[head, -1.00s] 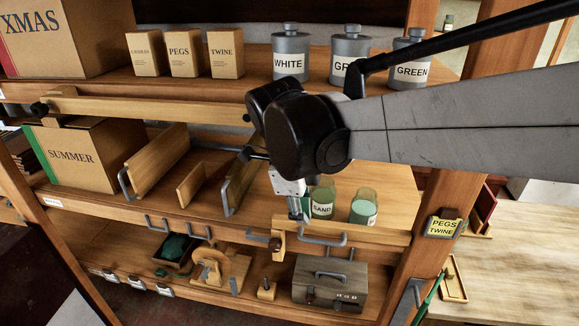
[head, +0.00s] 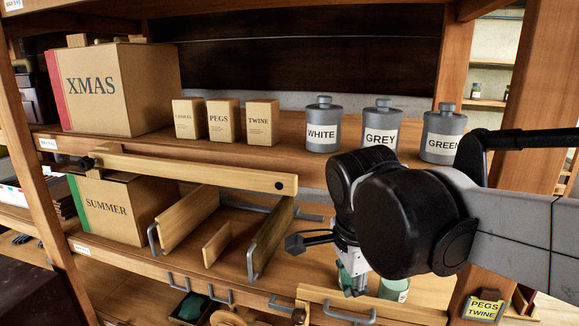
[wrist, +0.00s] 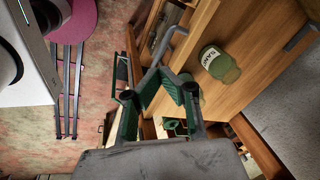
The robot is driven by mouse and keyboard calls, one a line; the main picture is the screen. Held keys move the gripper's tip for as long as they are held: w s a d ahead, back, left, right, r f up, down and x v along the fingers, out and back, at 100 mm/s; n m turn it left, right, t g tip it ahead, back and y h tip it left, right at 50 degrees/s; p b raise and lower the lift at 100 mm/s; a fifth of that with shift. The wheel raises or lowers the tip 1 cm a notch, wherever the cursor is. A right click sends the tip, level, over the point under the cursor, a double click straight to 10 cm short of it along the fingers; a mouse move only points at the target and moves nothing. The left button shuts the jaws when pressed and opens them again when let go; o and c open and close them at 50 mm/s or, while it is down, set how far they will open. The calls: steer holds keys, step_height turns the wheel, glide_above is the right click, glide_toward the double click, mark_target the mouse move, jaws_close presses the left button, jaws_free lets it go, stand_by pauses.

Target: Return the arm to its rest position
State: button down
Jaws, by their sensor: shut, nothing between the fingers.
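My arm reaches in from the right in the head view, with its black wrist joint in front of the shelves. My gripper (head: 355,291) hangs below it, pointing down, in front of the middle shelf and close to the green jars (head: 393,289), partly hiding one. In the wrist view my gripper (wrist: 168,88) has its green-padded fingers shut with nothing held. A green labelled jar (wrist: 219,63) stands on the wooden shelf to the right of the fingers there, apart from them.
A wooden bar (head: 190,170) crosses in front of the shelves. Boxes XMAS (head: 110,90) and SUMMER (head: 108,210) are at left. Upright dividers (head: 268,240) stand left of my gripper.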

steer(key=s+d+f+n+t, duration=0.4)
steer(key=s+d+n, duration=0.3)
steer(key=n, duration=0.7)
steer(key=shift+d+f+n+t+y, duration=0.3)
steer(key=shift+d+f+y, duration=0.1)
steer(key=shift+d, duration=0.7)
steer(key=c, duration=2.4)
jaws_free()
